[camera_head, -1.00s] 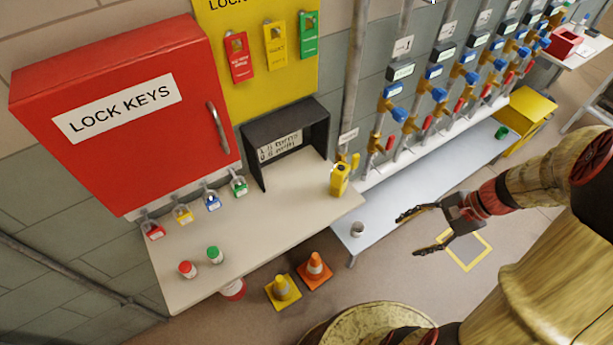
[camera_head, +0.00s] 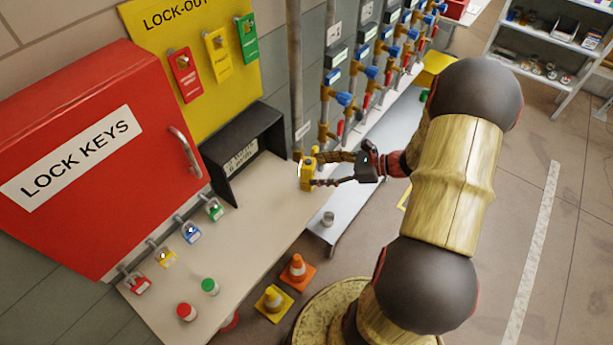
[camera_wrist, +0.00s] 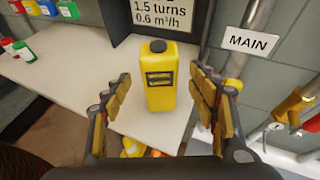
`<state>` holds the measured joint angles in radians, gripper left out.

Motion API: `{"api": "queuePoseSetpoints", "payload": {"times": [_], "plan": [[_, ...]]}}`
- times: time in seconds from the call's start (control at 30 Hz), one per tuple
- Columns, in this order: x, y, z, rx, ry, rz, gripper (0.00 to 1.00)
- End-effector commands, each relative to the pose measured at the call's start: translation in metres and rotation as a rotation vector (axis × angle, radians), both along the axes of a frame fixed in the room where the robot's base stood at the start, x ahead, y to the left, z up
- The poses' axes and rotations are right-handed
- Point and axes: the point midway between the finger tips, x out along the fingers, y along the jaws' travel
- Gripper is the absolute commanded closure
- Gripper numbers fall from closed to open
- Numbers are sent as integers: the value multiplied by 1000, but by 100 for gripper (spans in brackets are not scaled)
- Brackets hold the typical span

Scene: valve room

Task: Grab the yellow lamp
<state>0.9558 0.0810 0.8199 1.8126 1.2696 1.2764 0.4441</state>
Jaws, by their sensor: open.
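The yellow lamp (camera_head: 306,172) is a small upright block with a dark cap, standing at the right end of the beige table. In the wrist view the lamp (camera_wrist: 160,78) stands upright between and beyond my open fingers, with clear gaps on both sides. My gripper (camera_head: 328,170) reaches in from the right at the lamp's height, its fingers on either side of it. In the wrist view my gripper (camera_wrist: 164,105) is open and empty. The head view does not show clearly whether a finger touches the lamp.
A black open box (camera_head: 243,150) stands behind the lamp. Pipes with blue valves (camera_head: 345,99) rise behind, right of the table. Colored padlocks (camera_head: 191,232) line the wall. Two cones (camera_head: 297,269) stand on the floor.

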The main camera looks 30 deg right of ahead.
Motion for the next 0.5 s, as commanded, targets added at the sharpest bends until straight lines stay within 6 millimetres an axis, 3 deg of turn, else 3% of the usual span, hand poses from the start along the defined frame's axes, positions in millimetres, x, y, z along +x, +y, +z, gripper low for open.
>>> {"api": "queuePoseSetpoints", "payload": {"times": [0.17, 0.5], "plan": [[16, 17, -17, 0, 0, 4, 41], [29, 29, -21, -1, 0, 1, 41]]}}
